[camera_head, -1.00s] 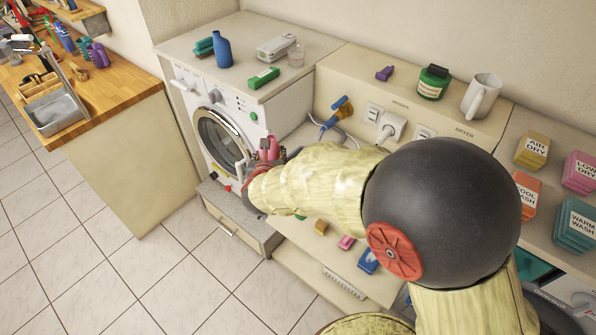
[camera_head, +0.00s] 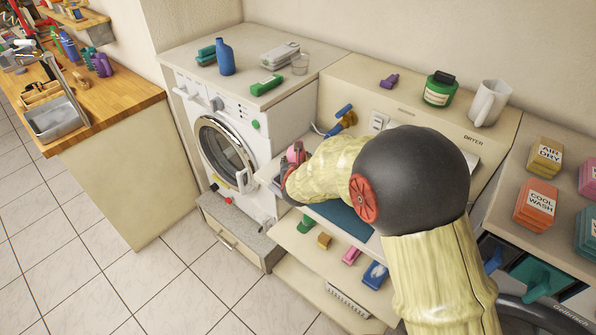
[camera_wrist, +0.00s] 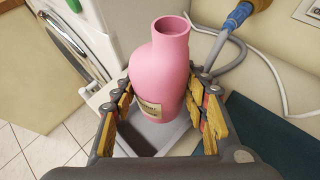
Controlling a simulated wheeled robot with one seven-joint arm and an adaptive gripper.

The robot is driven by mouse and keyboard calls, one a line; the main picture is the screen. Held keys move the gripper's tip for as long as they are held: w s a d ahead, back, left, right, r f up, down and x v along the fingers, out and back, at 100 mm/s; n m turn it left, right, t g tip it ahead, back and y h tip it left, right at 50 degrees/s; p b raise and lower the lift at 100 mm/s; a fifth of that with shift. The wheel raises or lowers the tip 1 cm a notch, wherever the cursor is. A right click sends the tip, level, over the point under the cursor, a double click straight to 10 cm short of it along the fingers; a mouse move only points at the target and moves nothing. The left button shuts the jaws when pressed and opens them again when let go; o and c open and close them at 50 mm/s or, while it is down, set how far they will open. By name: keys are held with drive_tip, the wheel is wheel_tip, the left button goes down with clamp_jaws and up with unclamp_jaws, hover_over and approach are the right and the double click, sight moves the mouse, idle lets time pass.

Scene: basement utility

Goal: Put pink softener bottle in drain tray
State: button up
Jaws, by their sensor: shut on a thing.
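In the head view the bottle (camera_head: 296,152) shows only in part above my gripper (camera_head: 290,168), which is in front of the washing machine's right side. A grey shallow tray (camera_wrist: 165,139), which looks like the drain tray, lies below the bottle in the wrist view. I cannot tell whether the bottle's base touches it.
A teal mat (camera_wrist: 255,135) lies to the right of the tray. The washing machine (camera_head: 225,150) stands left.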

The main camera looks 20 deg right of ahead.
drive_tip(key=shift+w+d+f, duration=0.15)
drive_tip(key=shift+d+f, duration=0.2)
drive_tip(key=shift+f, duration=0.1)
drive_tip(key=shift+w+f+b, duration=0.1)
drive_tip(key=shift+f+b, duration=0.5)
drive_tip(key=shift+f, duration=0.95)
drive_tip(key=shift+f, duration=0.2)
drive_tip(key=o, duration=1.2)
drive_tip(key=shift+o, duration=0.2)
drive_tip(key=shift+r, duration=0.1)
